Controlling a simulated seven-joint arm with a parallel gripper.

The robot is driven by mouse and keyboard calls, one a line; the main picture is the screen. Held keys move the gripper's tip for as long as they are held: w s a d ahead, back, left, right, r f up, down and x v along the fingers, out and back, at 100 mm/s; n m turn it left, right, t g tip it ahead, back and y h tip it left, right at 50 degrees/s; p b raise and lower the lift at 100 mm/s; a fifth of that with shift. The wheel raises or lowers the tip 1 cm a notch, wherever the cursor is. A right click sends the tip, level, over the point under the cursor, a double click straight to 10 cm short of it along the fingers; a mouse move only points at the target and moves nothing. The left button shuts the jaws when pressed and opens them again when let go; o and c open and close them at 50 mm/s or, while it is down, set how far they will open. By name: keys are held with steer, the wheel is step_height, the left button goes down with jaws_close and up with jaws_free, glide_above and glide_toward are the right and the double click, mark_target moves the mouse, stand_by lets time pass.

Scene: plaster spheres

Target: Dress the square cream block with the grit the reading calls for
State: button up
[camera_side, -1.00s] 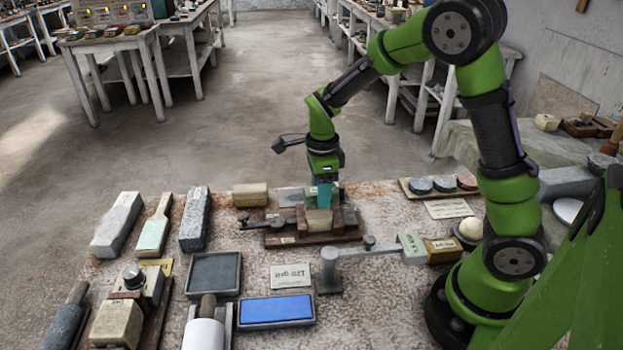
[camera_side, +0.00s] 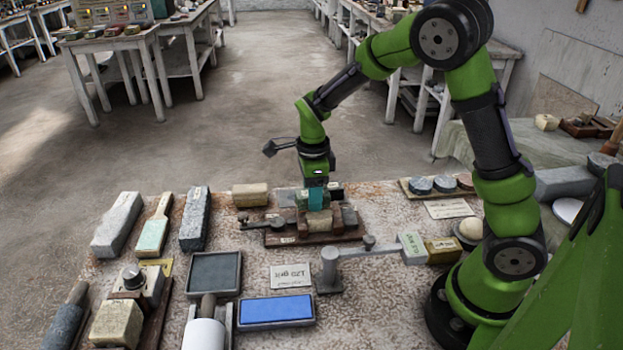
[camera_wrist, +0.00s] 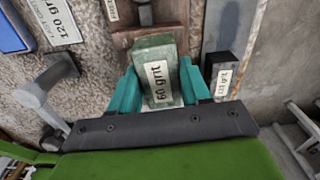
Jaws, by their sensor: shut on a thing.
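My gripper (camera_wrist: 158,68) is shut on a green block labelled "60 grit" (camera_wrist: 160,88), with a teal finger on each side of it in the wrist view. In the side view my gripper (camera_side: 316,197) points down behind a square cream block (camera_side: 319,221). The cream block sits on a dark wooden base (camera_side: 290,240) in the middle of the table. I cannot tell whether the green block touches anything beneath it. A dark block with a grit label (camera_wrist: 222,80) stands just right of my gripper in the wrist view.
A card reading "120 grit" (camera_side: 290,276) lies in front of the base, near a blue pad (camera_side: 276,310) and a grey tray (camera_side: 214,273). A metal lever arm (camera_side: 350,252) reaches toward a pale labelled block (camera_side: 412,246). Another cream block (camera_side: 117,322) is at front left.

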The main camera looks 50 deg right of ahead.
steer(key=shift+f, duration=0.35)
steer(key=shift+w+a, duration=0.7)
steer(key=shift+a, duration=0.1)
steer(key=shift+s+d+f, duration=0.1)
steer(key=shift+s+d, duration=1.45)
steer(key=shift+d, duration=0.15)
steer(key=shift+w+a, duration=1.55)
steer(key=shift+a, duration=0.2)
steer(key=shift+s+d, duration=0.7)
steer(key=shift+d, duration=0.15)
steer(key=shift+s+d, duration=0.75)
steer(key=shift+d, duration=0.15)
